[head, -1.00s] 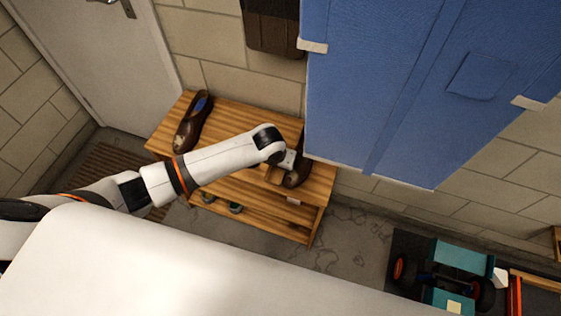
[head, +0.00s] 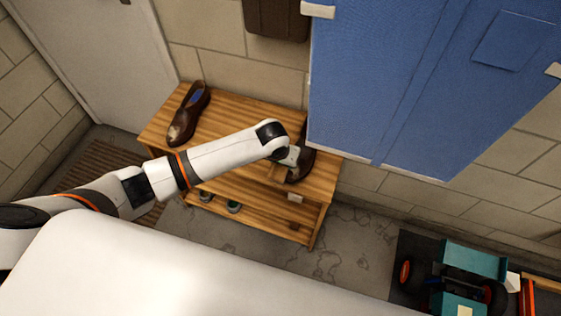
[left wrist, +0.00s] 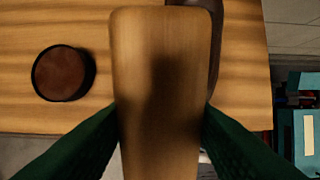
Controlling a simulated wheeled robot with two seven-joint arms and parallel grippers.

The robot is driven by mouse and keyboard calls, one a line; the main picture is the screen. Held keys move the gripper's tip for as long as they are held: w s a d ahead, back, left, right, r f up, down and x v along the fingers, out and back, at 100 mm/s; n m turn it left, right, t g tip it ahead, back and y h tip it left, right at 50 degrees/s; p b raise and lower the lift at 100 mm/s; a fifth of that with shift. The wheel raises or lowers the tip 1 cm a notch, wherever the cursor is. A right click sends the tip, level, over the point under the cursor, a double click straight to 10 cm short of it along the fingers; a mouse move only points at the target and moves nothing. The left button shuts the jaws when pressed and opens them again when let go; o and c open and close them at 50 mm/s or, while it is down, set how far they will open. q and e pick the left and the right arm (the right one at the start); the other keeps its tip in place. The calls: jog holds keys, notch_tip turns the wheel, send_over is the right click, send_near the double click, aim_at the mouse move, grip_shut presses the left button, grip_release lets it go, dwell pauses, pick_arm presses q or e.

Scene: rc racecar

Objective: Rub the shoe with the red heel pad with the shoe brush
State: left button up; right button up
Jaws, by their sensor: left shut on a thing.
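My left gripper (left wrist: 160,125) is shut on the wooden shoe brush (left wrist: 160,80), whose broad back fills the middle of the left wrist view. In the head view the brush (head: 279,172) shows only in part below my wrist. A dark brown shoe (head: 302,163) stands at the right end of the wooden bench, close beside the brush. It shows partly behind the brush in the left wrist view (left wrist: 215,45). Its heel pad is hidden, and I cannot tell whether bristles touch it. Another brown shoe (head: 187,115) with a blue insole stands at the bench's left end. My right gripper is out of view.
A round dark tin (left wrist: 62,73) lies left of the brush. A blue locker (head: 400,80) is close right of the bench. A teal toy car (head: 470,262) is at the lower right.

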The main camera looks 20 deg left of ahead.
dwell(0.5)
pick_arm(q)
jog(key=shift+b+x, duration=0.55)
jog(key=shift+x, duration=0.45)
jog(key=shift+d, duration=0.1)
jog(key=shift+s+d+r+p, duration=0.1)
jog(key=shift+d+p, duration=0.25)
jog(key=shift+d, duration=0.15)
jog(key=shift+s+d+r+p, duration=0.1)
jog(key=shift+d+p, duration=0.25)
jog(key=shift+d, duration=0.1)
jog(key=shift+d+f, duration=0.1)
jog(key=shift+d, duration=0.65)
